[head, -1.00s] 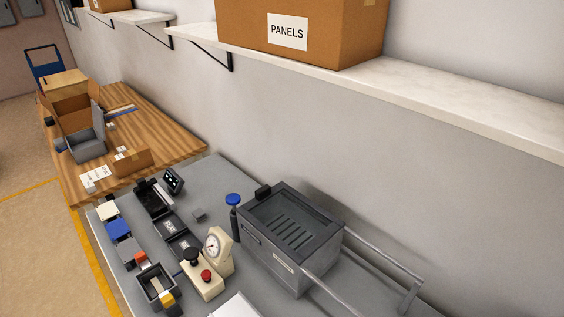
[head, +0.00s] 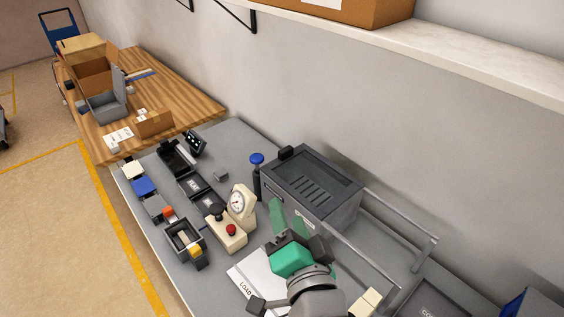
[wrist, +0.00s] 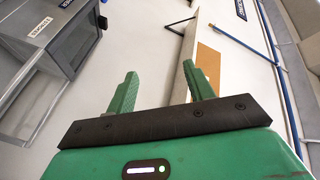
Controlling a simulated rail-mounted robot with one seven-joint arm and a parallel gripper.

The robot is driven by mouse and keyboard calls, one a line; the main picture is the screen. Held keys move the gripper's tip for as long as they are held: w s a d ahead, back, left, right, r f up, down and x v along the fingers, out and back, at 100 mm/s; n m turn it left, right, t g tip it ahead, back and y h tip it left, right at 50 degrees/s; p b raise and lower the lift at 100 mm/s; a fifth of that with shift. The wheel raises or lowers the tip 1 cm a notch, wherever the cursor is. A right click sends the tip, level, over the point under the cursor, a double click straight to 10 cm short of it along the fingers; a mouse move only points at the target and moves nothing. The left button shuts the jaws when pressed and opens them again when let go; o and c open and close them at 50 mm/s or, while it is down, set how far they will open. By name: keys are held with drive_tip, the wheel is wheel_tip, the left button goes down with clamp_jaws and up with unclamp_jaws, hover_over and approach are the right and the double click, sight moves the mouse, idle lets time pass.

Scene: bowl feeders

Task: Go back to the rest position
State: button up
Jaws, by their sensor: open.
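My gripper (head: 296,228) shows in the head view at the lower middle, above the grey bench (head: 228,146). Its green fingers point toward the grey slotted machine (head: 325,220). In the wrist view the two green fingers of my gripper (wrist: 160,72) stand well apart with nothing between them. The grey machine (wrist: 72,40) is at the upper left there, apart from the fingers. My arm hides part of the white LOAD sheet (head: 250,277).
A blue-topped post (head: 257,160), a cream dial gauge (head: 240,203) and a red-button box (head: 229,236) stand left of the machine. Small bins (head: 184,240) line the bench's left edge. Metal rails (head: 400,216) extend right of the machine. A shelf (head: 450,58) hangs above.

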drive_tip(key=s+a+r+n+t+h, duration=0.1)
drive_tip(key=s+r+n+t, duration=0.25)
drive_tip(key=r, duration=0.65)
drive_tip(key=s+r+n+t+h, duration=0.2)
drive_tip(key=s+r, duration=0.3)
drive_tip(key=r, duration=0.4)
drive_tip(key=s+a+r+n+t+h, duration=0.1)
drive_tip(key=s+r+n+t, duration=0.3)
drive_tip(key=r, duration=0.6)
wheel_tip(320, 180, up, 18)
drive_tip(key=m+g+p, duration=0.1)
drive_tip(key=p, duration=1.7)
drive_tip(key=shift+d+y, duration=0.15)
drive_tip(key=shift+y, duration=0.15)
